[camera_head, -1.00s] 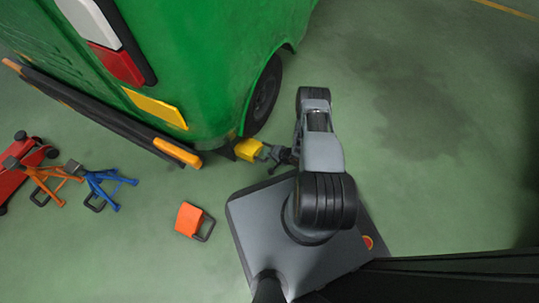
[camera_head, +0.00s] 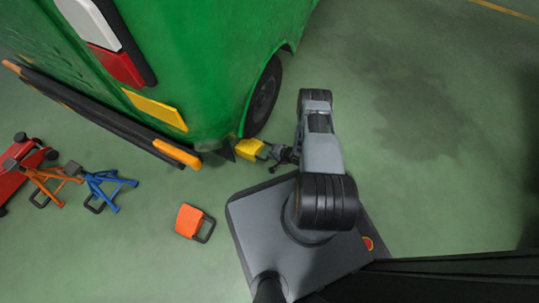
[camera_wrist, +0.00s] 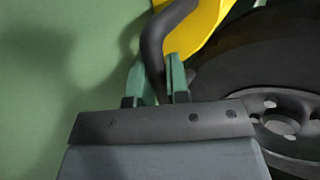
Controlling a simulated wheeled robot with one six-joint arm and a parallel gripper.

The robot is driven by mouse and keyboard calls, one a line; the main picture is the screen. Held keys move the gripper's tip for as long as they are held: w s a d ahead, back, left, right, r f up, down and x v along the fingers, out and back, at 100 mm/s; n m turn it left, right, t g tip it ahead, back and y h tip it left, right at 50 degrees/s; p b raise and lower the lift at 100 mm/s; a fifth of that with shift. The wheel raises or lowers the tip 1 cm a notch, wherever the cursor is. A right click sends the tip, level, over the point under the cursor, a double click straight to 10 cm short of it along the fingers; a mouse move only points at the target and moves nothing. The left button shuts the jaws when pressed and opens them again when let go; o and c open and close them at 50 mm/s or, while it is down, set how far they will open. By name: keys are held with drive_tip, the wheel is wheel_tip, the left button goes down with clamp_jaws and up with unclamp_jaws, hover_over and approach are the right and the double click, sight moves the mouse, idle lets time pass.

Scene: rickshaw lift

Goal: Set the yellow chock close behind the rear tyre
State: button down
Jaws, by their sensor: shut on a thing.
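The yellow chock (camera_head: 249,149) is near the floor just behind the rear tyre (camera_head: 264,95) of the green rickshaw. My gripper (camera_head: 272,152) is shut on the chock's dark handle, to the right of the yellow body. In the wrist view the green fingertips (camera_wrist: 160,80) close around the dark handle (camera_wrist: 156,45). The yellow chock body (camera_wrist: 196,25) lies beyond it, beside the tyre (camera_wrist: 235,65) at the right. I cannot tell whether the chock touches the tyre or the floor.
The green rickshaw body (camera_head: 200,60) and its dark rear bumper (camera_head: 100,110) overhang the left side. An orange chock (camera_head: 188,221), a blue stand (camera_head: 103,185), an orange stand (camera_head: 45,182) and a red jack (camera_head: 15,175) are on the floor. The right floor is clear.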

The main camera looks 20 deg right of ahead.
drive_tip(key=shift+w+d, duration=0.7)
drive_tip(key=shift+d, duration=0.1)
drive_tip(key=c, duration=1)
unclamp_jaws()
drive_tip(key=shift+o, duration=0.4)
drive_tip(key=shift+f, duration=0.1)
drive_tip(key=shift+d, duration=0.1)
drive_tip(key=p+v, duration=0.3)
drive_tip(key=v, duration=0.5)
drive_tip(key=shift+s+d, duration=0.1)
drive_tip(key=shift+s, duration=0.05)
